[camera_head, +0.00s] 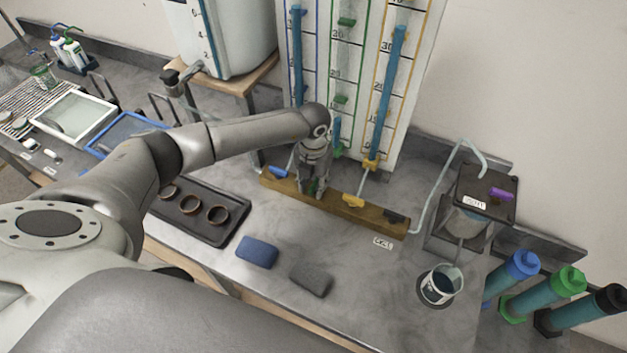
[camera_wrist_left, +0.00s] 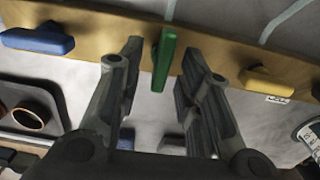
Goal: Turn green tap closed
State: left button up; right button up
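The green tap (camera_wrist_left: 164,62) is a flat green lever on a wooden bar (camera_wrist_left: 225,45). In the left wrist view it points across the bar, while the blue tap (camera_wrist_left: 38,41) and yellow tap (camera_wrist_left: 279,84) lie roughly along it. My left gripper (camera_wrist_left: 161,52) is open, with one finger on each side of the green lever and visible gaps to both. In the head view my left gripper (camera_head: 313,188) reaches down over the bar, and only a little of the green tap (camera_head: 312,186) shows between the fingers. My right gripper is not in view.
On the same bar are the blue tap (camera_head: 277,171), yellow tap (camera_head: 353,200) and a black tap (camera_head: 394,215). A tall panel with coloured tubes (camera_head: 360,80) stands behind. In front lie a tray with rings (camera_head: 187,235), blue (camera_head: 257,252) and grey (camera_head: 311,279) pads.

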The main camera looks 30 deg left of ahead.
pick_arm(q)
jog(key=shift+c, duration=0.3)
grip_shut()
jog(key=shift+w+f+m+b, duration=0.1)
jog(key=shift+m+b, duration=0.4)
jog(key=shift+b, duration=0.3)
jog(key=m+b, duration=0.4)
jog(key=b, duration=0.1)
jog(key=m+b, duration=0.9)
jog(key=b, duration=0.1)
jog(key=shift+w+a+m+b, duration=0.3)
jog(key=shift+a+m+b, duration=0.1)
jog(key=shift+w+r+m+b, duration=0.1)
jog(key=shift+r+m+b, duration=0.1)
jog(key=shift+m+b, duration=1.25)
jog(key=shift+m, duration=0.25)
